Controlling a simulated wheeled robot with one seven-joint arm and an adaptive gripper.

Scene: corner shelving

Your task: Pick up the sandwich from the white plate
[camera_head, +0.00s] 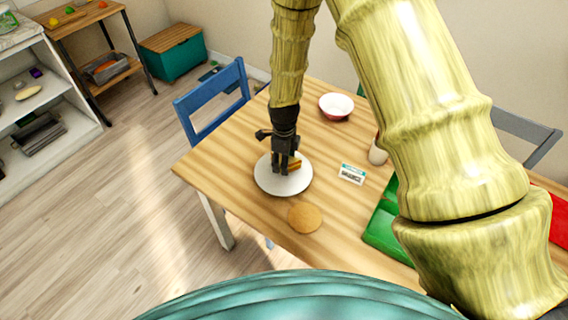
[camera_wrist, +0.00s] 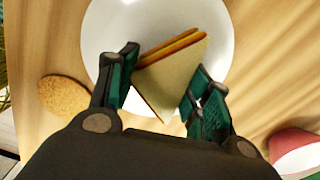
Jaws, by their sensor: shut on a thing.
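The white plate (camera_head: 267,185) lies on the wooden table near its left corner; it also fills the top of the wrist view (camera_wrist: 108,28). The sandwich (camera_wrist: 175,82) is a pale bread wedge with an orange filling along its cut edge, seen over the plate. In the head view the sandwich (camera_head: 295,164) is partly hidden by my fingers. My gripper (camera_head: 284,172) points down over the plate. In the wrist view its fingers (camera_wrist: 167,66) are on either side of the sandwich, shut on it. I cannot tell whether the sandwich touches the plate.
A round cork mat (camera_head: 304,218) lies in front of the plate. A red-and-white bowl (camera_head: 337,106) is behind, a small white box (camera_head: 352,174) to the right, and a green tray (camera_head: 382,236) further right. A blue chair (camera_head: 212,99) stands at the table's left edge.

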